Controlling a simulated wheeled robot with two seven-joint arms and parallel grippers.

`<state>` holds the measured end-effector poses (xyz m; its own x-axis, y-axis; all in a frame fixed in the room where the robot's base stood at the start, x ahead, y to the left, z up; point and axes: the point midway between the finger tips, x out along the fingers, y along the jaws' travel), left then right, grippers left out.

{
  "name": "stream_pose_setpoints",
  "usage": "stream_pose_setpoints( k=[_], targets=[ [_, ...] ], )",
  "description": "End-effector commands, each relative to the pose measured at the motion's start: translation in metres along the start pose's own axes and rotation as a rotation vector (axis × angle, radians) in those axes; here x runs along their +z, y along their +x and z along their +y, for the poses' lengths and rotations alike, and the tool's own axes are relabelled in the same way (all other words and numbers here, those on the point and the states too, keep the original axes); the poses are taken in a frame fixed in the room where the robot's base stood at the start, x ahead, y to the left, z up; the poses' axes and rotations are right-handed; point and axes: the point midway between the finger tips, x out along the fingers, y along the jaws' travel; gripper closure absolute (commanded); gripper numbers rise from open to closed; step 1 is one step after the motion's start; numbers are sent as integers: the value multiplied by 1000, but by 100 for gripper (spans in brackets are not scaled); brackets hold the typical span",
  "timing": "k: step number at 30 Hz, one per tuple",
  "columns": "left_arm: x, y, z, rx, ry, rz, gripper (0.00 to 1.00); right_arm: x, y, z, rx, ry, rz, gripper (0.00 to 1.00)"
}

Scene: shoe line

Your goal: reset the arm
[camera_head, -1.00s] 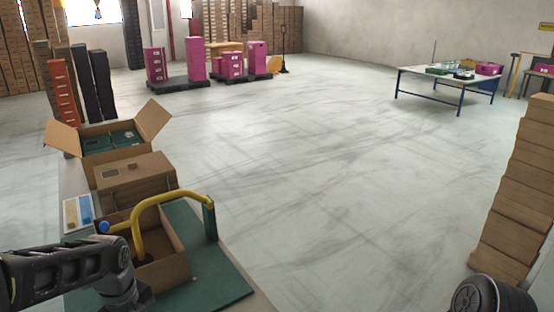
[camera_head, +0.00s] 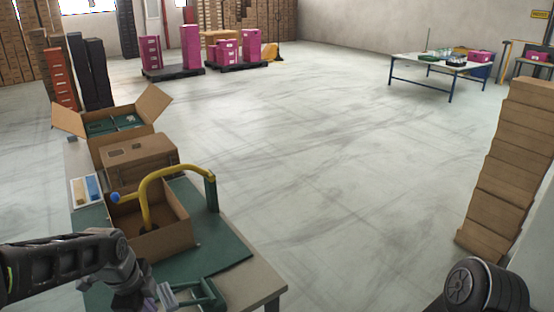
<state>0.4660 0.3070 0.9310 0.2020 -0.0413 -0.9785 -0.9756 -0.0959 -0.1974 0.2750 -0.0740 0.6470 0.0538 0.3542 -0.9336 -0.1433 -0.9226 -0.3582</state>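My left arm comes in from the lower left. Its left gripper (camera_head: 196,294) shows at the bottom edge over the near end of the green mat, with two dark green fingers that look spread apart and nothing visible between them. The gripper is partly cut off by the frame. My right arm shows only as a dark rounded link at the lower right. Its gripper is out of the picture.
A worktable (camera_head: 262,281) on the left bears a green mat (camera_head: 222,260), an open box (camera_head: 170,243) under a yellow curved bar (camera_head: 150,181), a closed carton (camera_head: 140,163) and an open carton (camera_head: 157,103). Stacked boxes (camera_head: 507,175) stand right. The middle floor is clear.

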Motion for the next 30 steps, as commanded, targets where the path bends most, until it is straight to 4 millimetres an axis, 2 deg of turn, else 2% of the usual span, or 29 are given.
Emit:
stream_pose_setpoints(
  k=[5,8,10,11,12,14,15,17,18,21,24,27,30],
  targets=[
    [-30,29,-14,-85,-322,83,100,0,0,0,0,0,1,64],
    [-59,62,-13,-103,-590,164,100,0,0,0,0,0,1,64],
    [-86,97,-1,-83,-832,232,100,0,0,0,0,0,0,64],
    [-99,114,8,-64,-947,258,100,0,0,0,0,0,0,64],
    [-115,136,24,-31,-1102,287,100,0,0,0,0,0,0,64],
    [-137,169,57,32,-1325,310,100,0,0,0,0,0,0,64],
    [-149,188,82,75,-1446,308,100,0,0,0,0,0,1,64],
    [-164,209,120,137,-1583,286,100,0,0,0,0,0,1,64],
    [-171,220,145,176,-1638,262,100,0,0,0,0,0,1,64],
    [-185,236,201,262,-1672,191,100,0,0,0,0,0,0,64],
    [-194,243,240,336,-1662,130,100,0,0,0,0,0,0,64],
    [-199,247,260,376,-1653,99,100,0,0,0,0,0,0,64],
    [-199,249,266,386,-1652,90,100,0,0,0,0,0,0,64]
  ],
)
